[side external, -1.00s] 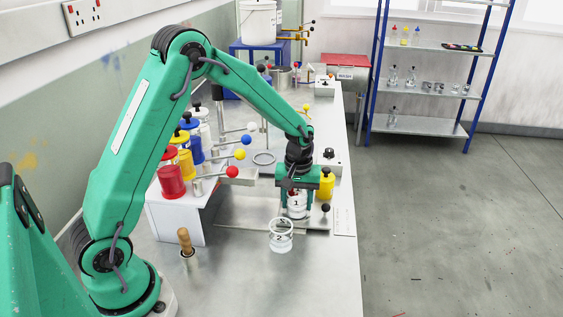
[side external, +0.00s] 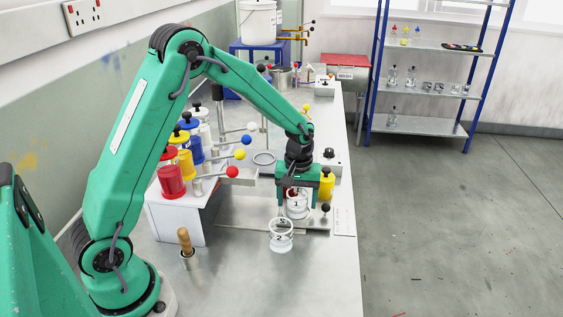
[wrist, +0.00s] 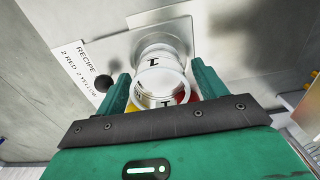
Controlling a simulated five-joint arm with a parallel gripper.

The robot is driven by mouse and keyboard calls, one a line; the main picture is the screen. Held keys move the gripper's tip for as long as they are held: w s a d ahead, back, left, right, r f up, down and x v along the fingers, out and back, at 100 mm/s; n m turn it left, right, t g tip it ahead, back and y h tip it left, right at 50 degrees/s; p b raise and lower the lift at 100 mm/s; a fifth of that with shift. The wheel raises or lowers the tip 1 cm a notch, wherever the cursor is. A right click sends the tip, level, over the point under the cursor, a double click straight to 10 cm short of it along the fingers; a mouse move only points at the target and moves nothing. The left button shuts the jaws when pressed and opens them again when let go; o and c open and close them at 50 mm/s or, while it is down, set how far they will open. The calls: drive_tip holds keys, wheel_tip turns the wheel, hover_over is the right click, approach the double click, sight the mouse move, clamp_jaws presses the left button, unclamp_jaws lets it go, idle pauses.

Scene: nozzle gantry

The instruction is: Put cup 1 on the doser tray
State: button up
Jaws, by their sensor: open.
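Cup 1 (side external: 297,207) is a clear cup marked 1, upright on the metal work surface under my gripper. In the wrist view cup 1 (wrist: 160,84) stands between the two green fingers. My gripper (side external: 296,201) points down and is open around the cup, with a finger on either side. Its fingers also show in the wrist view (wrist: 165,84). A pale round shape lies under or behind the cup there; I cannot tell whether it is the doser tray. A second clear cup (side external: 281,236), marked 2, stands just in front.
Red (side external: 171,178), blue and yellow dosers with lever knobs stand left on a white stand. A yellow bottle (side external: 327,184) and a black knob (side external: 326,208) are close right of my gripper. A wooden-handled tool (side external: 185,243) stands front left. A recipe sheet (wrist: 82,62) lies beside.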

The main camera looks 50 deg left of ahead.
wheel_tip(320, 180, up, 12)
drive_tip(key=shift+f, duration=0.25)
idle(0.3)
idle(0.5)
drive_tip(key=s+d+r+m+t, duration=0.2)
drive_tip(key=s+r+m+t, duration=0.15)
drive_tip(key=s+r, duration=0.65)
drive_tip(key=s+m+t, duration=0.2)
drive_tip(key=s+m, duration=0.3)
drive_tip(key=s, duration=0.8)
drive_tip(key=shift+d+f, duration=0.25)
drive_tip(key=shift+f, duration=0.1)
drive_tip(key=shift+s+m, duration=0.1)
drive_tip(key=shift+m, duration=0.15)
drive_tip(key=shift+c, duration=0.4)
